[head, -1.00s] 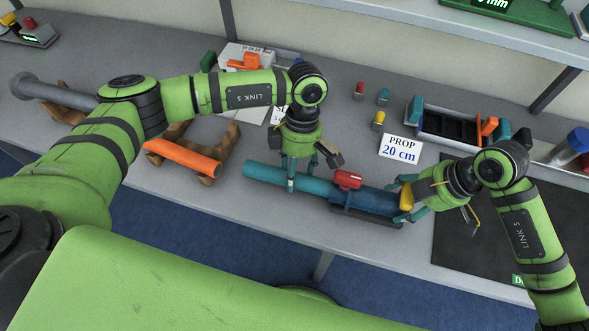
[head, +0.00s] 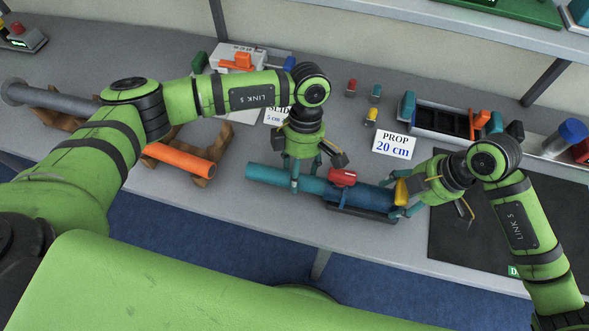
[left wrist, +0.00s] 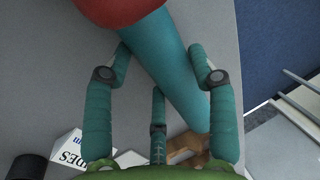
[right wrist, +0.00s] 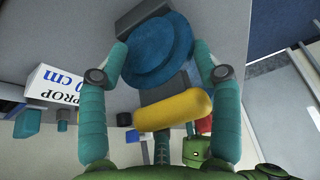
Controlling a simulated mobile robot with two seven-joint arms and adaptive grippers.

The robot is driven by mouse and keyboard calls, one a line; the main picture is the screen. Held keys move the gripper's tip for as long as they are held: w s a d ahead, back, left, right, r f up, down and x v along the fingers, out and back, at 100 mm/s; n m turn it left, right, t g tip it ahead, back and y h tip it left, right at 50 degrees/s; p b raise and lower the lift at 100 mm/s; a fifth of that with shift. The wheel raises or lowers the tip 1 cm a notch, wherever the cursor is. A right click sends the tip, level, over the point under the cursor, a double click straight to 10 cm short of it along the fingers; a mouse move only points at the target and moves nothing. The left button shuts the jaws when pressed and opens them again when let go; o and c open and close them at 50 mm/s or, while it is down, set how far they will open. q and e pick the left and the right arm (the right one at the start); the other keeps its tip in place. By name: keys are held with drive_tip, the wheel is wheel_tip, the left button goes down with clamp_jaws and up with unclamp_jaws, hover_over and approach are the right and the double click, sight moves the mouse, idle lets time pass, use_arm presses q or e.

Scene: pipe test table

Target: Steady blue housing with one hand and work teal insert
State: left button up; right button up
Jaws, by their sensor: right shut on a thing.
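The blue housing (head: 364,197) lies on the table with a red piece (head: 342,177) on top. The teal insert (head: 267,174) is a long tube running into the housing's left end. My left gripper (head: 307,184) comes down from above with its fingers around the insert; in the left wrist view its fingertips (left wrist: 160,48) lie against both sides of the tube. My right gripper (head: 399,201) is shut on the housing's right end, a round blue cap (right wrist: 150,50). A yellow bar (right wrist: 173,110) sits between cap and palm. How deep the insert sits is hidden.
An orange tube (head: 181,159) and a grey pipe (head: 55,101) rest on brown stands at the left. A PROP 20 cm sign (head: 395,143), small coloured pegs (head: 371,117) and a tray (head: 434,118) stand behind. A dark mat (head: 500,215) lies at right.

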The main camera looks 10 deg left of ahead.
use_arm(q)
drive_tip(key=shift+o, duration=1.3)
use_arm(e)
drive_tip(key=shift+s+d+f, duration=0.2)
drive_tip(key=shift+s+f, duration=0.1)
drive_tip(key=shift+f, duration=0.2)
use_arm(q)
drive_tip(key=v, duration=1.2)
drive_tip(key=shift+s, duration=0.1)
use_arm(e)
drive_tip(key=o, duration=1.5)
use_arm(q)
drive_tip(key=shift+d, duration=0.1)
use_arm(e)
drive_tip(key=shift+w, duration=0.2)
drive_tip(key=shift+r, duration=0.2)
